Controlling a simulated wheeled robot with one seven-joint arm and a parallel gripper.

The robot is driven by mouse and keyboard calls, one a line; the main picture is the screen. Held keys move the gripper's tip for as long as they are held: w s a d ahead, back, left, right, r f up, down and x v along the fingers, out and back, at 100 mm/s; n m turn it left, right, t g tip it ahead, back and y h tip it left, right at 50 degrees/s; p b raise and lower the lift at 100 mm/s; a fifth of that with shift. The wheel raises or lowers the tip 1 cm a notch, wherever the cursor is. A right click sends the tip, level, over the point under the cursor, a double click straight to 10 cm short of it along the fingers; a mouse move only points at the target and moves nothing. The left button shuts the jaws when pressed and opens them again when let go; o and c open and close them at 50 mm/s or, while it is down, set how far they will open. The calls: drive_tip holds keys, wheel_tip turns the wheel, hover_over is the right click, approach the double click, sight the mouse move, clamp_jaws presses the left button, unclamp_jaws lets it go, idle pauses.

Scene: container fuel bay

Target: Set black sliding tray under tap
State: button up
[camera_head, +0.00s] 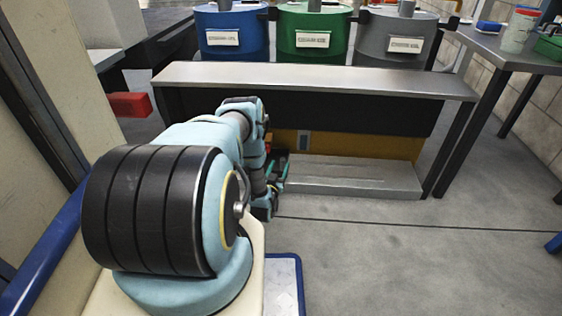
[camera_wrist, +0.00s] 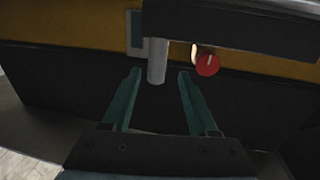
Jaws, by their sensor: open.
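My gripper (camera_wrist: 158,72) is open, its two green fingers apart and nothing clasped between them. A grey upright cylinder (camera_wrist: 157,62), which looks like the tap's spout, shows between the fingertips. A red round knob (camera_wrist: 207,65) is just right of the right fingertip. A dark surface (camera_wrist: 75,85) spreads behind and below the fingers; I cannot tell whether it is the black sliding tray. In the head view my gripper (camera_head: 283,172) is low in front of the bench, at the left end of a grey step. My arm hides much there, and no tray shows clearly.
The bench (camera_head: 315,80) has a grey top, dark front and yellow back panel (camera_head: 345,147). The grey step (camera_head: 350,177) lies beneath. Blue (camera_head: 232,35), green (camera_head: 312,35) and grey (camera_head: 395,40) drums stand behind. A side table (camera_head: 510,55) is right. Floor at front right is clear.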

drive_tip(key=p+v, duration=0.1)
drive_tip(key=v, duration=0.6)
drive_tip(key=shift+s+p, duration=0.2)
drive_tip(key=shift+p, duration=0.15)
drive_tip(key=shift+a, duration=0.1)
